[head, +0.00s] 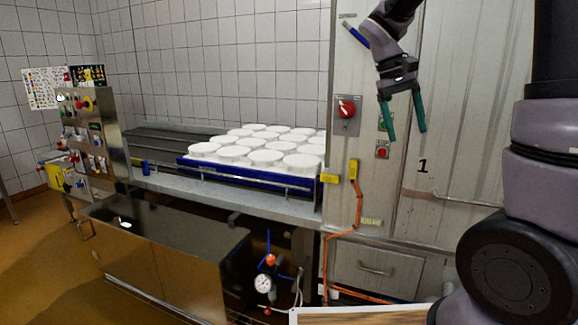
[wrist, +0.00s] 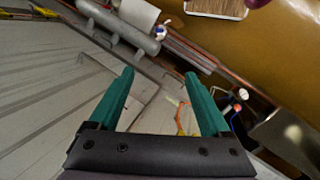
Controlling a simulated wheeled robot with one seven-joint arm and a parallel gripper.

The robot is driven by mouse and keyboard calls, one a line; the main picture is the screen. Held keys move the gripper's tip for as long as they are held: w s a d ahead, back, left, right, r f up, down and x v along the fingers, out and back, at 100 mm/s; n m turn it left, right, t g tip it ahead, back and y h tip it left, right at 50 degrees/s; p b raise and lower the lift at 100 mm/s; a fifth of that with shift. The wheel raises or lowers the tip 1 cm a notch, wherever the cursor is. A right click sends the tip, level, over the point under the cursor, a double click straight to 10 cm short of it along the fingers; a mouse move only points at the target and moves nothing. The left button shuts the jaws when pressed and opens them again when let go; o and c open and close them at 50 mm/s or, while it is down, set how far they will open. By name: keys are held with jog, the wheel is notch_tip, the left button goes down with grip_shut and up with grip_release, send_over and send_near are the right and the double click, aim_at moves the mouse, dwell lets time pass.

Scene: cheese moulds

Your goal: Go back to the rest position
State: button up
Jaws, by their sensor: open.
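My gripper (head: 403,115) hangs in the air at the upper right of the head view, in front of the grey metal cabinet (head: 455,130). Its two green fingers point down and stand apart with nothing between them. In the wrist view my gripper (wrist: 158,95) also shows open and empty, with the cabinet's panels and an orange cable behind it. Parts of my own arm fill the right side of the head view.
A blue tray (head: 215,169) of several white moulds (head: 265,157) sits on the conveyor (head: 160,147) at centre. A red rotary switch (head: 346,108) and push buttons (head: 382,150) are on the cabinet, near my gripper. A control panel (head: 92,135) stands at left.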

jog(key=s+a+r+m+t+y, duration=0.1)
jog(key=s+r+m+t+y, duration=0.1)
jog(key=s, duration=0.4)
jog(key=s+a+r+m+t+y, duration=0.2)
jog(key=s+r+t+y, duration=0.1)
jog(key=s+t, duration=0.3)
jog(key=shift+s+r+t+y, duration=0.3)
jog(key=shift+s+r, duration=0.35)
jog(key=shift+s, duration=0.05)
